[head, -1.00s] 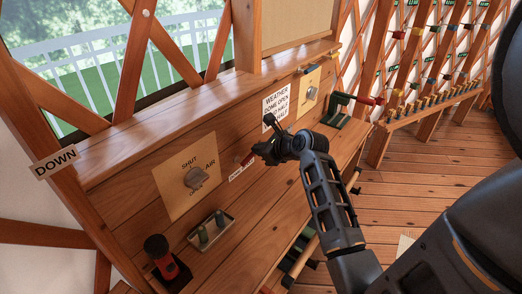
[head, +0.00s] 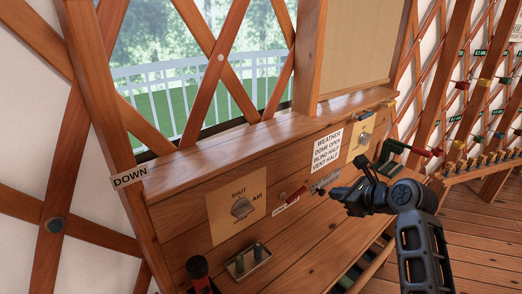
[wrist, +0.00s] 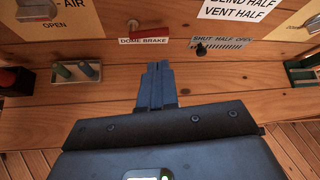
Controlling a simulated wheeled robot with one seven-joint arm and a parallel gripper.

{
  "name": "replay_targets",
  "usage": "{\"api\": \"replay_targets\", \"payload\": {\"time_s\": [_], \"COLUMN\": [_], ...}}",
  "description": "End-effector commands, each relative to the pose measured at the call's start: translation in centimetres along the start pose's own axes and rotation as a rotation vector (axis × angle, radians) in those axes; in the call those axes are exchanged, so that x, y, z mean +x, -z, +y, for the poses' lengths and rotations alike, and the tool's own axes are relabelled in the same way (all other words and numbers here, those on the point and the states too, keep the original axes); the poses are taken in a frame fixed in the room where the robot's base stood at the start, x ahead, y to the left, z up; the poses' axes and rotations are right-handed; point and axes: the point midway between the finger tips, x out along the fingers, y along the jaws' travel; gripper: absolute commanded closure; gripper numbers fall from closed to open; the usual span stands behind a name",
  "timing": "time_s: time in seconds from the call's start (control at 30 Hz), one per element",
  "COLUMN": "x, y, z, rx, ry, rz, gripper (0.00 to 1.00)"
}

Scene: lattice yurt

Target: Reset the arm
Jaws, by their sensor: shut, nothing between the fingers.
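My gripper (head: 338,194) is black, shut and empty. In the head view it is in front of the wooden panel (head: 175,215), to the right of the dome brake label. I see nothing held between the fingers. I cannot tell the exact gap to the panel.
A red-and-black button (head: 199,273) stands lower left. Open wooden floor (head: 480,225) lies right.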

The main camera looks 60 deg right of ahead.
Motion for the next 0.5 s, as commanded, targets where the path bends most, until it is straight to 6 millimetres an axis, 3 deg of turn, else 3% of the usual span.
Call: {"api": "replay_targets", "payload": {"time_s": [0.17, 0.27, 0.37, 0.5], "x": [0.0, 0.2, 0.2, -0.8], "y": [0.1, 0.5, 1.4, 2.9], "z": [0.2, 1.7, 4.8, 10.3], "rx": [-0.011, -0.089, -0.267, -0.641], "ry": [0.000, -0.003, -0.004, -0.003], "rz": [0.001, 0.006, 0.014, 0.011], "gripper": [1.00, 1.00, 1.00, 1.00]}}
